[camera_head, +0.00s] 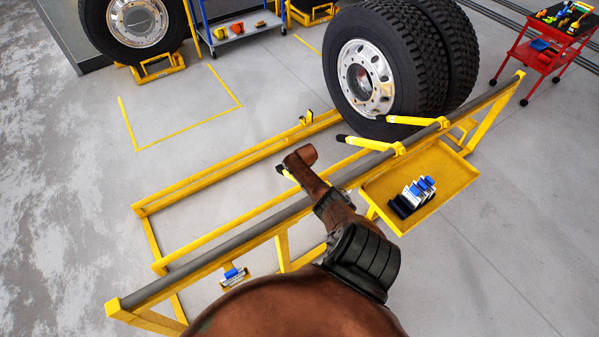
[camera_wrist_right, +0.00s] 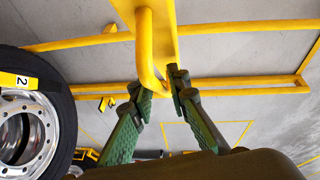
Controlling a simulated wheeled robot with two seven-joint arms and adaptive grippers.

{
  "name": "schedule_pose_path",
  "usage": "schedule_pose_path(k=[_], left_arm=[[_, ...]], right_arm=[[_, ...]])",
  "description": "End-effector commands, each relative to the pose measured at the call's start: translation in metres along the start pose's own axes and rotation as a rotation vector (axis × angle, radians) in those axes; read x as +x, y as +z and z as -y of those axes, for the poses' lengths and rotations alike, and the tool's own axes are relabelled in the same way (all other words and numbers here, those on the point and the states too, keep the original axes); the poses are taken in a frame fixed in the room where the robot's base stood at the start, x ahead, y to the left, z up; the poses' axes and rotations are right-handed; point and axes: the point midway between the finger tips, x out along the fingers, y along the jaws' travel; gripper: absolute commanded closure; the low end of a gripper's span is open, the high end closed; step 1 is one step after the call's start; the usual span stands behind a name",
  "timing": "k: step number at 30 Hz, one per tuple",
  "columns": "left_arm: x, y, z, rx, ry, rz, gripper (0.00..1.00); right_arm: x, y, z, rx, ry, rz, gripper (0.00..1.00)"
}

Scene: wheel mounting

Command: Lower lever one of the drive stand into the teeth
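The drive stand's yellow frame with a grey rail (camera_head: 232,243) runs diagonally through the head view. Two yellow levers with black tips, one (camera_head: 365,143) and another (camera_head: 410,121), stick out from the rail. A third such tip (camera_head: 286,172) shows beside my brown arm, which hides the rest of it. In the right wrist view, a bent yellow bar (camera_wrist_right: 146,50) comes down between the green fingers of my right gripper (camera_wrist_right: 161,83). The fingers stand apart on either side of its lower end; firm contact is not visible. The teeth cannot be made out. My left gripper is not in view.
A large double wheel (camera_head: 390,65) stands behind the rail. A yellow tray (camera_head: 448,180) with blue-topped items hangs at the rail's near side. A red tool cart (camera_head: 540,58) stands at upper right. A yellow label "2" (camera_wrist_right: 18,82) shows in the wrist view.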

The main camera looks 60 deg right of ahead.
Motion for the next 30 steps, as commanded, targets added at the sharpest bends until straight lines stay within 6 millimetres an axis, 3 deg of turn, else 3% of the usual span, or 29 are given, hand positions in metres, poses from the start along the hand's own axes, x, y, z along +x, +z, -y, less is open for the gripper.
schedule_pose_path(k=[3, 17, 30], left_arm=[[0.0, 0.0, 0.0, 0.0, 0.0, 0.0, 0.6], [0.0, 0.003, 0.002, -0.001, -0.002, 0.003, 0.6], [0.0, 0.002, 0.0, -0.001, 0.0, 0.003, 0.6]], right_arm=[[-0.001, -0.003, 0.001, -0.002, -0.001, -0.003, 0.76], [-0.008, -0.003, 0.001, -0.003, -0.002, -0.005, 0.76], [-0.065, -0.003, 0.001, -0.003, 0.001, -0.007, 0.76]])
